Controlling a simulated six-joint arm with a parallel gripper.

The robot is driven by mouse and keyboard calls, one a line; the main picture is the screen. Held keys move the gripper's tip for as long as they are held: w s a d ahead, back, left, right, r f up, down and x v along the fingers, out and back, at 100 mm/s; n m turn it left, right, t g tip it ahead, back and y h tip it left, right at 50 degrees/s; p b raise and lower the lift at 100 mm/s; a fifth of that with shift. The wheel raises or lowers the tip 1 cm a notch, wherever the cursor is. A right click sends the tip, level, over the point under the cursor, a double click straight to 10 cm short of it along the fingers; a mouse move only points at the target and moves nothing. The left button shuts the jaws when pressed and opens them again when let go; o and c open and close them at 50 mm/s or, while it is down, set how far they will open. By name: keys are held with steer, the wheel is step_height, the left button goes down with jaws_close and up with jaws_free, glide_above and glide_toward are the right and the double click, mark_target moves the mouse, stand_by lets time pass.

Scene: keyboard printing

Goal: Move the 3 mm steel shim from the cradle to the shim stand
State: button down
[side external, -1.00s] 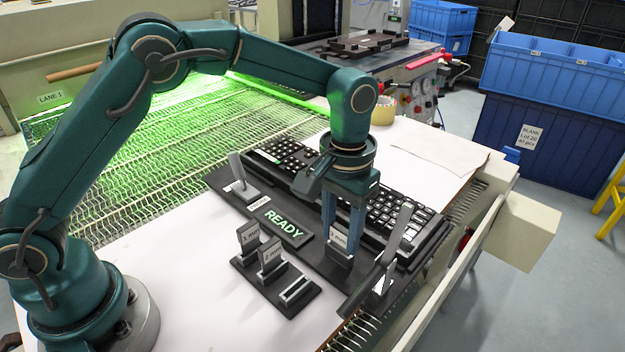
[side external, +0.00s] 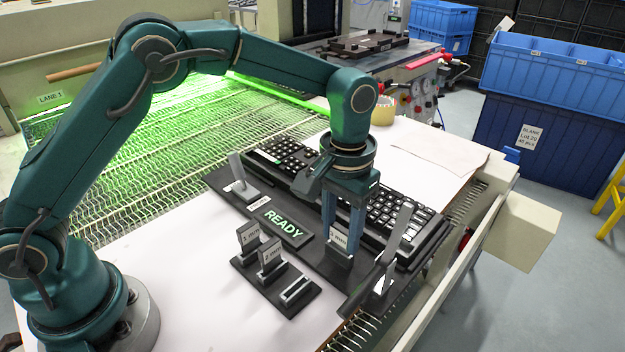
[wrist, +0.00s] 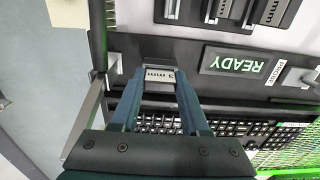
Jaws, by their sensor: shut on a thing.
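The 3 mm steel shim (side external: 340,240) stands upright in its cradle (side external: 338,258) on the dark fixture, in front of the keyboard. My gripper (side external: 341,243) points down and is shut on the shim. The shim stand (side external: 275,278) lies to the left, holding a 1 mm shim (side external: 249,237) and a 2 mm shim (side external: 270,257) upright. Its front-right slot (side external: 296,288) is empty. The fingers partly hide the shim and the cradle.
A "READY" sign (side external: 283,224) lies between the stand and the keyboard (side external: 385,212). A lever (side external: 238,172) rises at the fixture's left and another (side external: 400,232) just right of my gripper. White table is clear left of the stand.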

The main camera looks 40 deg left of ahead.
mark_target(342, 228)
steer(key=shift+r, duration=2)
steer(key=shift+r, duration=2)
